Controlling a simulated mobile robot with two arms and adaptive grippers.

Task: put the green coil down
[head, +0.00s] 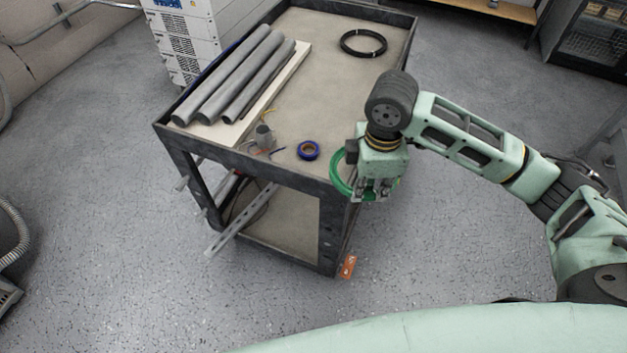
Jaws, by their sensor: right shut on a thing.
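The green coil (338,178) is a ring of green cable at the near right corner of the cart (240,158). My right gripper (372,196) is shut on the coil, and the gripper body hides much of it. The coil hangs in front of the cart's near right edge. I cannot tell whether it touches the cart. My left gripper is not in view.
On the cart top lie several grey pipes (228,82), a black coil (363,43) at the far right, and a blue tape roll (308,150) near the front edge. The middle of the top is clear. A metal strut (240,222) sticks out from the lower shelf.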

